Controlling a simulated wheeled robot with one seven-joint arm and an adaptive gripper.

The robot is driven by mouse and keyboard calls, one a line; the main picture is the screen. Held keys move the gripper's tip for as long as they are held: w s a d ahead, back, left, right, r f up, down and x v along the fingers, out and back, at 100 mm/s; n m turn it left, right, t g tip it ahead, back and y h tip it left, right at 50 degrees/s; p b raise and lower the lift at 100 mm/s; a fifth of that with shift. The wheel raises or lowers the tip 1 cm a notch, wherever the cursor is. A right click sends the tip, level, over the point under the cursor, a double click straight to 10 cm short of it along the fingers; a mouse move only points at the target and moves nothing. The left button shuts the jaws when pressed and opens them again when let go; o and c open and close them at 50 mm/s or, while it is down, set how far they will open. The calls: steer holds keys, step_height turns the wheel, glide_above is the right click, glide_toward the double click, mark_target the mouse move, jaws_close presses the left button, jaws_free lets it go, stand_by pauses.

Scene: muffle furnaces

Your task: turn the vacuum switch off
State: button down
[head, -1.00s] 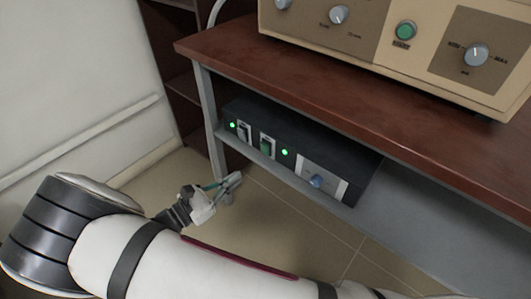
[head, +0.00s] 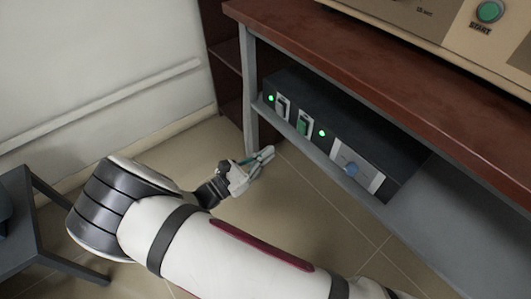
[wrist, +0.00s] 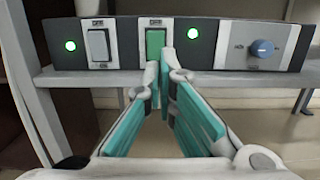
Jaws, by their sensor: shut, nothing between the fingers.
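The dark control box (head: 375,115) sits on a grey shelf under the red-brown bench. Which one is the vacuum switch I cannot tell; the labels are too small to read fully. My gripper (wrist: 163,72) is shut and empty, its tips just below and in front of the green switch. In the head view my gripper (head: 264,156) is below the shelf edge.
Two green lamps (wrist: 70,45) (wrist: 193,33) are lit on the panel. A blue knob (wrist: 262,48) is at its right. The shelf edge (wrist: 225,80) and bench leg (head: 249,90) are close to my gripper. A grey table (head: 30,215) stands at left.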

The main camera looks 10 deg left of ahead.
mark_target(302, 127)
steer(key=b+x, duration=0.2)
steer(key=x, duration=0.8)
steer(key=shift+w+d+r+b, duration=0.1)
steer(key=shift+w+d+b, duration=0.1)
steer(key=shift+w+b, duration=0.15)
steer(key=shift+r, duration=0.1)
